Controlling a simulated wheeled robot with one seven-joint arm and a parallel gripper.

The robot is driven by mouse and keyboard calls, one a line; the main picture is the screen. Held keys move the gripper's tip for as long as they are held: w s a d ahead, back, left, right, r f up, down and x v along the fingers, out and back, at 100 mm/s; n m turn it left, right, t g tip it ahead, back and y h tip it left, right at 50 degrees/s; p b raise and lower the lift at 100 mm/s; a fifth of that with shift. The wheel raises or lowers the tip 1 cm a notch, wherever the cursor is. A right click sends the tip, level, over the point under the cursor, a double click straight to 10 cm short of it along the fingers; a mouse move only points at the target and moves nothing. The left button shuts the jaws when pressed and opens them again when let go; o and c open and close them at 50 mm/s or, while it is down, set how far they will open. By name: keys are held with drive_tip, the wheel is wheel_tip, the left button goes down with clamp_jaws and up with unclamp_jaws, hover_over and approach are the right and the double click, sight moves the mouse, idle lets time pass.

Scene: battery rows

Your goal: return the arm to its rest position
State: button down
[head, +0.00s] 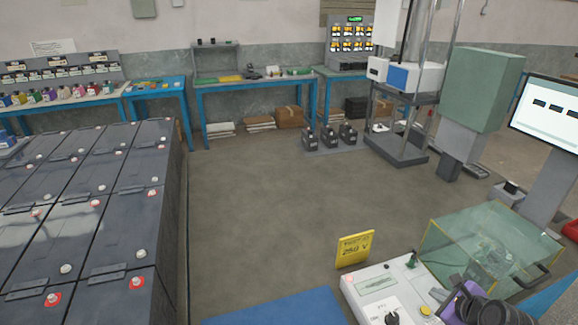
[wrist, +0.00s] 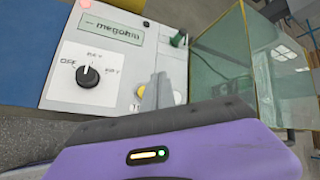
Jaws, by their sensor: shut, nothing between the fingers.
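My gripper shows in the wrist view (wrist: 160,80) as a purple body with grey fingers held together and nothing between them. The fingers appear in front of the white megohm tester (wrist: 120,60), beside its yellow button; I cannot tell whether they touch it. In the head view my purple and dark wrist parts are at the lower right, partly cut off by the bottom edge, over the near side of the tester (head: 372,292). The tester has a black knob (wrist: 88,76) and a label reading "megohm".
A clear glass-like box (head: 485,250) stands right of the tester, close to my arm. A yellow sign (head: 355,248) stands behind the tester, and a blue mat (head: 275,308) lies to its left. Battery rows (head: 90,210) fill the left. The middle floor (head: 265,200) is clear.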

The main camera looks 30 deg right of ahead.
drive_tip(key=shift+d+r+n, duration=0.1)
drive_tip(key=shift+d+n, duration=0.05)
drive_tip(key=shift+n, duration=0.25)
drive_tip(key=d+r+n+t+h, duration=0.1)
drive_tip(key=d+r+n+h, duration=0.25)
drive_tip(key=r+n, duration=0.2)
drive_tip(key=s+a+r+n+t+b, duration=0.1)
drive_tip(key=a+r+n+t, duration=0.2)
drive_tip(key=a+n, duration=0.6)
drive_tip(key=s+a+r+n+t, duration=0.1)
drive_tip(key=a+r+n+t, duration=0.15)
drive_tip(key=a+n, duration=0.65)
drive_tip(key=s+a+n+y, duration=0.4)
drive_tip(key=s+a, duration=0.3)
drive_tip(key=a, duration=0.5)
drive_tip(key=s+a+r+n+y+b, duration=0.1)
drive_tip(key=s+a+n+y, duration=0.3)
drive_tip(key=s+a, duration=0.3)
drive_tip(key=a+n, duration=0.1)
drive_tip(key=a, duration=0.4)
drive_tip(key=shift+a+r, duration=0.15)
drive_tip(key=shift+r, duration=0.15)
